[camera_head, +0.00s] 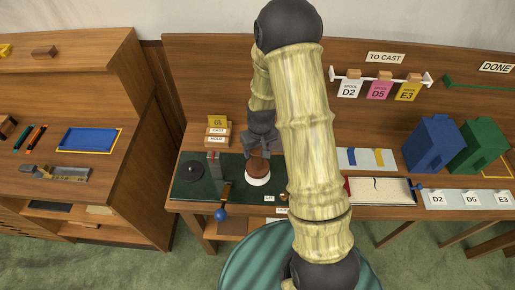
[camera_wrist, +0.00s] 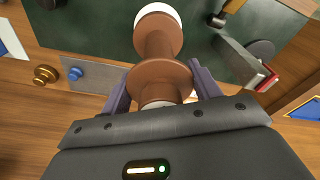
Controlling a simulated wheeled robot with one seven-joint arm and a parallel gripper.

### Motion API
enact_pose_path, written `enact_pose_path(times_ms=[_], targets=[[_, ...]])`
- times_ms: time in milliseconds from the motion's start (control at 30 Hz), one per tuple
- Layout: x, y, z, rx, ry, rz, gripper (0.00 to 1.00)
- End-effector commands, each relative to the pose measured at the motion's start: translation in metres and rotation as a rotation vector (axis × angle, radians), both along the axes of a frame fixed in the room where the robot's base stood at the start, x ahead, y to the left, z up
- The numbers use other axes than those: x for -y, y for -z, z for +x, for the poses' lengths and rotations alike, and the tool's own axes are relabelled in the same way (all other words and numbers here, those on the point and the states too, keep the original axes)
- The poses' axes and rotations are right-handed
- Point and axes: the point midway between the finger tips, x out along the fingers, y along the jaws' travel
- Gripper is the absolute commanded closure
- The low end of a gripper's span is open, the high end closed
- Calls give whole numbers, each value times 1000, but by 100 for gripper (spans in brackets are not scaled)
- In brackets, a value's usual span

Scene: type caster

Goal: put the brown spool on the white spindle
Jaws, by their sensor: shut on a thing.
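The brown spool (camera_wrist: 158,47) is between my gripper's two fingers (camera_wrist: 161,86) in the wrist view, and the gripper is shut on it. In the head view my gripper (camera_head: 261,146) points down at the green mat, with the brown spool (camera_head: 258,167) under it. A white round part (camera_head: 258,181), apparently the spindle, shows directly below the spool. It also shows past the spool's far end in the wrist view (camera_wrist: 158,14). The spindle's shaft is hidden, and I cannot tell whether the spool is around it or just above it. A pale end shows at the spool's near side.
Stacked labelled blocks (camera_head: 217,132) stand behind. Blue (camera_head: 433,143) and green (camera_head: 479,146) boxes stand at the right.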

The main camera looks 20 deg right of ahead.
Motion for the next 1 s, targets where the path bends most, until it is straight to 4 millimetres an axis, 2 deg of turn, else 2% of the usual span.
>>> enact_pose_path(times_ms=[1000], targets=[[0,13,0,1,0,0,76]])
